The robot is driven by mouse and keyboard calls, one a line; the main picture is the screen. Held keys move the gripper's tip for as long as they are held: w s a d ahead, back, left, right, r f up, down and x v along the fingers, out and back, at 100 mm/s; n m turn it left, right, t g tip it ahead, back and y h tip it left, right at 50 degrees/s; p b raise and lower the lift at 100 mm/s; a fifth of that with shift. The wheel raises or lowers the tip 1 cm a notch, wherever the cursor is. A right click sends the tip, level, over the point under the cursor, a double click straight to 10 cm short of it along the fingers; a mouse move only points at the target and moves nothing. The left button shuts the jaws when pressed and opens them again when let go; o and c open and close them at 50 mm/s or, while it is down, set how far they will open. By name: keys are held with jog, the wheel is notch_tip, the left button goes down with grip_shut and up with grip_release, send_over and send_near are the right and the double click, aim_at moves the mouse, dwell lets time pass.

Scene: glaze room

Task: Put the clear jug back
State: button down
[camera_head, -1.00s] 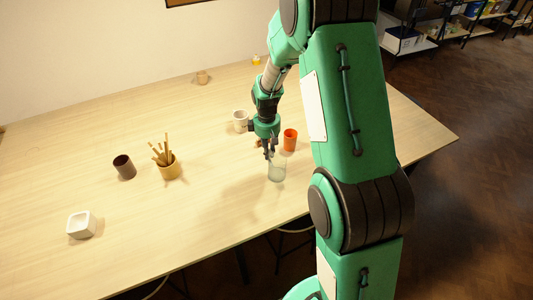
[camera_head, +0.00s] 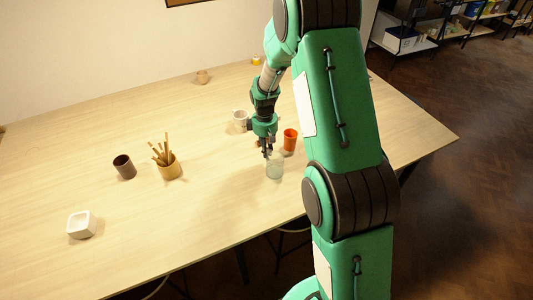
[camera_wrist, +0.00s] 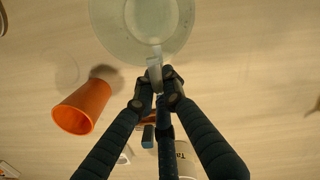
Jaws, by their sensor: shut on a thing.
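The clear jug (camera_head: 275,168) is near the front edge of the table, right of the middle in the head view. In the wrist view the jug (camera_wrist: 118,38) fills the top middle, seen from above, its handle toward my gripper. My gripper (camera_wrist: 158,88) is shut on the jug's handle. In the head view my gripper (camera_head: 267,150) is at the jug's far side. The jug looks upright; I cannot tell whether its base touches the table.
An orange cup (camera_head: 290,139) stands close behind the jug, to the right; a white mug (camera_head: 240,119) is farther back. A pot of sticks (camera_head: 169,166), a dark cup (camera_head: 124,167) and a white square dish (camera_head: 81,225) are to the left. A faint ring (camera_wrist: 60,66) shows on the table.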

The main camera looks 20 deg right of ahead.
jog(key=shift+f, duration=0.75)
jog(key=shift+f, duration=0.1)
jog(key=c, duration=1.8)
grip_release()
jog(key=r, duration=1.2)
jog(key=shift+w+a+r, duration=0.15)
jog(key=shift+w, duration=0.1)
